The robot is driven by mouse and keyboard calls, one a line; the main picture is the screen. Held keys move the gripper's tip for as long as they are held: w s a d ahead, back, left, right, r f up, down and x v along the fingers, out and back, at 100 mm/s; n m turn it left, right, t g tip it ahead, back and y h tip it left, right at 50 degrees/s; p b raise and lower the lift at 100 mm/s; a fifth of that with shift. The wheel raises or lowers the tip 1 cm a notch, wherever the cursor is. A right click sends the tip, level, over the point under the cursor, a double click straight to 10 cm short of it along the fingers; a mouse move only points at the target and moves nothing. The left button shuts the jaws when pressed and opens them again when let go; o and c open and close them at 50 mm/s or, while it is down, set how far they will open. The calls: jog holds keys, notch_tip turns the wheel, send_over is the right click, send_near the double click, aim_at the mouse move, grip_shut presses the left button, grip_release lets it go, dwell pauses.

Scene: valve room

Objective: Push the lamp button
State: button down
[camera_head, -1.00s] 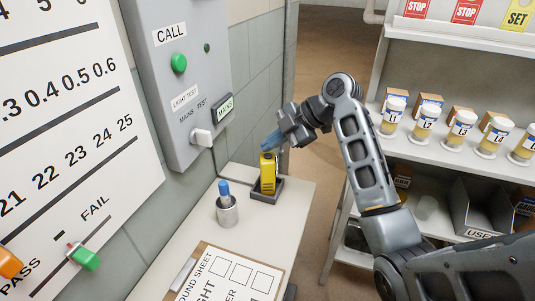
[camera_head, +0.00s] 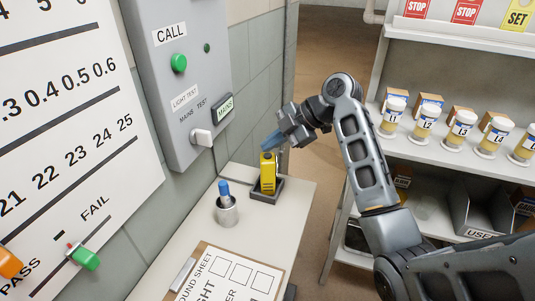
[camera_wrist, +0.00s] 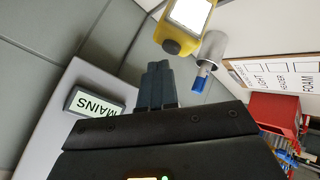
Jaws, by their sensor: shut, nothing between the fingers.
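On the grey wall panel in the head view is a round green button (camera_head: 179,63) under a CALL label. A small dark green round lamp (camera_head: 207,48) is to its right. Lower on the panel are a white switch (camera_head: 201,137) by the LIGHT TEST and MAINS TEST labels, and a MAINS sign (camera_head: 225,107), which also shows in the wrist view (camera_wrist: 95,103). No part is labelled as the lamp button. My gripper (camera_head: 271,139) is shut and empty, right of the panel and near the yellow device's top. Its fingers (camera_wrist: 157,78) touch nothing that I can make out.
The yellow device (camera_head: 268,172) stands in a dark holder on the bench. Beside it are a metal cup (camera_head: 227,212) with a blue-topped item and a clipboard (camera_head: 232,272). A shelf with jars (camera_head: 462,126) is at right. Open floor lies between bench and shelf.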

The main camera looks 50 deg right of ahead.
aim_at(272, 158)
jog(key=shift+f+b, duration=0.4)
jog(key=shift+f, duration=0.2)
dwell(0.4)
jog(key=shift+r, duration=0.6)
notch_tip(272, 158, up, 6)
jog(key=p, duration=0.4)
dwell(0.4)
dwell(0.5)
